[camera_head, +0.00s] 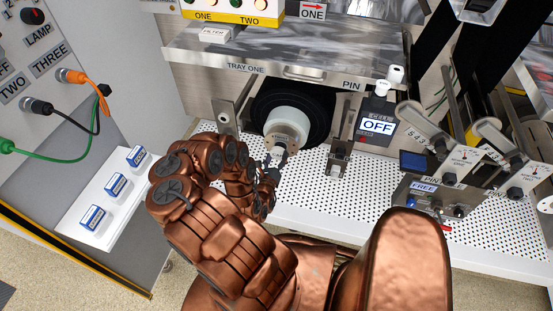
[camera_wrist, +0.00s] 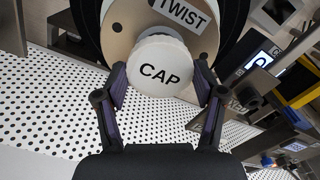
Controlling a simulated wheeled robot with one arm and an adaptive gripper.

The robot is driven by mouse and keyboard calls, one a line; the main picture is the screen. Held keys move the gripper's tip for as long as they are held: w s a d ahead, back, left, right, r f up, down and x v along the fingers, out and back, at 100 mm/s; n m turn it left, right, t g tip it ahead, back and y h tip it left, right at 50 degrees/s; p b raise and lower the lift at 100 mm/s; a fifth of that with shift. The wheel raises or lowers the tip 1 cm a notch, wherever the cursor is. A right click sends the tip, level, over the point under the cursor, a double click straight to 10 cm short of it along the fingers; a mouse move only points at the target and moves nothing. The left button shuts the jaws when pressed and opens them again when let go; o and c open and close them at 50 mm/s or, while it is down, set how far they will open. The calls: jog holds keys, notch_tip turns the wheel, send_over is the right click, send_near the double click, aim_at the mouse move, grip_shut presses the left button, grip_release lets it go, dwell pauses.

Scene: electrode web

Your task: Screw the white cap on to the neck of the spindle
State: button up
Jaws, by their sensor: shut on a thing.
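The white cap (camera_wrist: 161,68), marked CAP, faces the wrist camera at the centre of the spindle's front. My gripper (camera_wrist: 160,82) is shut on the cap, with one finger at its left side and one at its right.
Tray one (camera_head: 275,67) overhangs the spindle. Upright metal brackets (camera_head: 226,117) stand on both sides of it. A PIN device with an OFF display (camera_head: 377,125) and levers (camera_head: 430,130) are at right. Perforated white deck (camera_head: 300,190) lies below. Three small blue-labelled blocks (camera_head: 115,185) sit at left.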

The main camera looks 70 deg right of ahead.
aim_at(278, 151)
jog(key=shift+d, duration=0.75)
jog(key=o, duration=1.4)
jog(key=shift+c, duration=0.2)
jog(key=shift+s+a, duration=0.1)
jog(key=shift+r, duration=0.2)
jog(key=shift+r, duration=4.8)
